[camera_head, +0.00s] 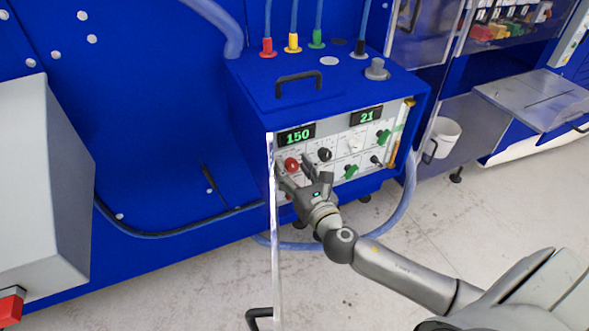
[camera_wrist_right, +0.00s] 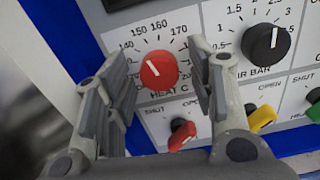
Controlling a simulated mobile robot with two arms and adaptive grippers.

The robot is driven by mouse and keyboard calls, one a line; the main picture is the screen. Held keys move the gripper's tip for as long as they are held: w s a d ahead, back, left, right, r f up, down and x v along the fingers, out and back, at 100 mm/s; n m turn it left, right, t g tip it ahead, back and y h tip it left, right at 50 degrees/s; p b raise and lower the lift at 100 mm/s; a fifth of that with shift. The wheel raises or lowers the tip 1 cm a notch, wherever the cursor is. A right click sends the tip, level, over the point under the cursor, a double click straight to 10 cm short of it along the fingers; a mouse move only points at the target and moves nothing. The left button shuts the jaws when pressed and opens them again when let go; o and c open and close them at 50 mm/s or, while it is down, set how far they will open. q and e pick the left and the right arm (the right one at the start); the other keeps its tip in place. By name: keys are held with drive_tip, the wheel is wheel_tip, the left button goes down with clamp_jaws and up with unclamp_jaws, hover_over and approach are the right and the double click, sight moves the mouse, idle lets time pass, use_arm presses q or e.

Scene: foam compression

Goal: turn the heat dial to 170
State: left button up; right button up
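The red heat dial (camera_wrist_right: 158,69) sits on the white control panel, with its white mark pointing up and left toward the 140–150 part of its scale. The 170 label is to the upper right of the dial. In the head view the red dial (camera_head: 291,164) is below a green display (camera_head: 298,135) reading 150. My right gripper (camera_wrist_right: 157,62) is open, with one finger on each side of the dial and visible gaps between. In the head view my right gripper (camera_head: 293,169) is at the panel's left part. My left gripper is not in view.
A black dial (camera_wrist_right: 266,43) marked for air pressure is close to the right finger. A red valve handle (camera_wrist_right: 182,134) and a yellow one (camera_wrist_right: 262,118) are below. A clear open door (camera_head: 275,240) stands at the panel's left edge.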

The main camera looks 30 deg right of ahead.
drive_tip(key=c, duration=0.9)
drive_tip(key=shift+m, duration=0.3)
drive_tip(key=m+b, duration=0.1)
drive_tip(key=m, duration=0.4)
drive_tip(key=shift+m, duration=0.3)
drive_tip(key=m, duration=0.5)
drive_tip(key=shift+a, duration=0.1)
drive_tip(key=shift+m, duration=0.4)
drive_tip(key=o, duration=1)
